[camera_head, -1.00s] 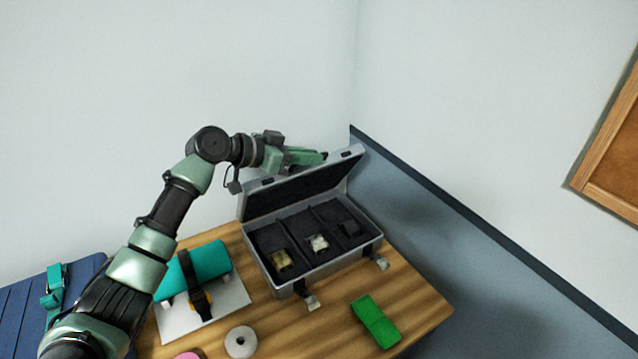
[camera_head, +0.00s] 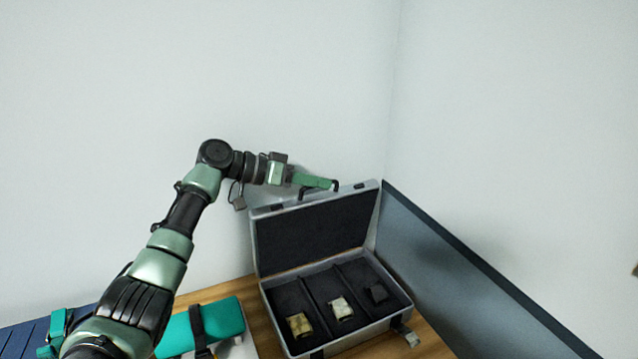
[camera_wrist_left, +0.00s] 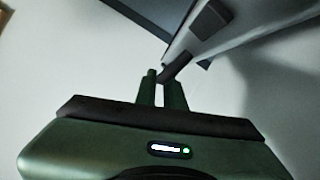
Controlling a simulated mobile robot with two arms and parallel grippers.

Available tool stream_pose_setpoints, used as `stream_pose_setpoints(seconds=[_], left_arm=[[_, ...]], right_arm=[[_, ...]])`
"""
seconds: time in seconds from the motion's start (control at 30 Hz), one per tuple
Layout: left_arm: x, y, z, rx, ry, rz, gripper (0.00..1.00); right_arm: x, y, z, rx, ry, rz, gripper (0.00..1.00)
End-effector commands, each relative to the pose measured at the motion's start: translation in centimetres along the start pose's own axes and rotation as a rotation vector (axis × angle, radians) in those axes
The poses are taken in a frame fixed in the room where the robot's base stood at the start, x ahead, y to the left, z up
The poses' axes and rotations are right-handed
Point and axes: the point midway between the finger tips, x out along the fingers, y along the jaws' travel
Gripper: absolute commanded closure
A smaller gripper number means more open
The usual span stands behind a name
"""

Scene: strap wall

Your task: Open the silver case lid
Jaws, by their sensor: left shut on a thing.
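The silver case (camera_head: 350,343) stands on the wooden table with its lid (camera_head: 314,232) raised to about upright. The lid's dark lining faces the front. My left gripper (camera_head: 334,186) is at the lid's top edge, and its jaws are shut on the lid. In the left wrist view the two fingers (camera_wrist_left: 163,86) meet the lid's edge (camera_wrist_left: 225,42). The right gripper is in neither view.
A teal roll (camera_head: 222,318) with a black strap lies left of the case. Walls stand close behind and right.

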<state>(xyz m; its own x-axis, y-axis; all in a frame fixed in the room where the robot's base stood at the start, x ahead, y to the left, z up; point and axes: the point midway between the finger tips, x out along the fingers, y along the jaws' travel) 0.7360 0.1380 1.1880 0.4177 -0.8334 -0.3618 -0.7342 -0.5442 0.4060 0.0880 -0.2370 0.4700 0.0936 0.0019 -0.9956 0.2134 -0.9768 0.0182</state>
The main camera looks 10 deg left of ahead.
Motion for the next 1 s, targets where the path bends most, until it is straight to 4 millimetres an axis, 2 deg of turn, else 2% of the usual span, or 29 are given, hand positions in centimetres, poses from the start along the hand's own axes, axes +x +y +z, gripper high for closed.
stream_pose_setpoints(seconds=[0.13,0.2,0.23,0.53,0.63,1.0], left_arm=[[0.1,-0.1,0.3,-0.001,-0.006,-0.001,1.0],[0.1,-0.1,0.3,-0.001,-0.006,-0.001,0.76],[0.1,-0.1,0.3,-0.001,-0.006,-0.001,0.68],[0.0,0.0,0.2,0.0,-0.003,-0.001,0.68],[-0.6,-0.2,0.2,0.001,-0.002,-0.002,0.68],[-6.3,-0.3,0.4,0.001,-0.004,-0.003,0.68]], right_arm=[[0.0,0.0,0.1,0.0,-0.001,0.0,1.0],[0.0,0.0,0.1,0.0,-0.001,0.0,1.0],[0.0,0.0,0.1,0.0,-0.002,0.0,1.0],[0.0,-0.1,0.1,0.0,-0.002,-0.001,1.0],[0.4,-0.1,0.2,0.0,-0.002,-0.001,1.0],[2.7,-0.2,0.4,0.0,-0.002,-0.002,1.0]])
